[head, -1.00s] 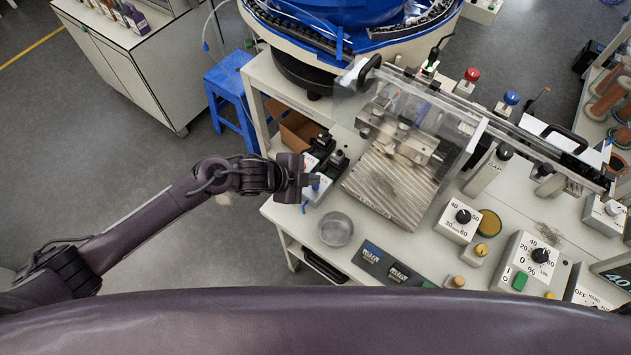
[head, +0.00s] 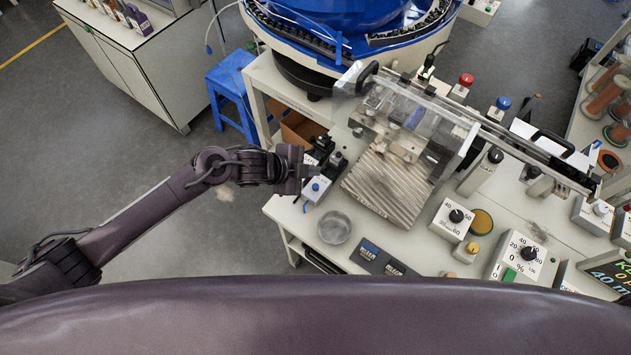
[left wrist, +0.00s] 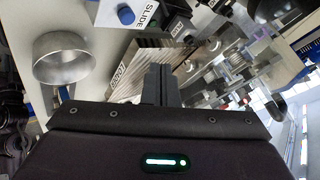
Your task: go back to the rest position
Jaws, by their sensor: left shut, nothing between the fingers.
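My left gripper (head: 308,172) reaches in from the left in the head view, above the left edge of the white workbench. It is shut and holds nothing. In the left wrist view its closed fingers (left wrist: 160,85) point toward the ribbed metal plate. In the head view it is close to the small grey box with a blue button (head: 316,188); I cannot tell whether they touch. A round metal bowl (head: 334,228) stands on the bench below the gripper, and shows at the left of the wrist view (left wrist: 64,58). It looks empty. My right gripper is not in view.
A ribbed metal plate (head: 385,188) lies behind the bowl to the right, with a clear guard (head: 443,132) over the fixture. Control boxes (head: 453,219) crowd the bench's right side. A blue stool (head: 232,92) stands behind. The floor left of the bench is free.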

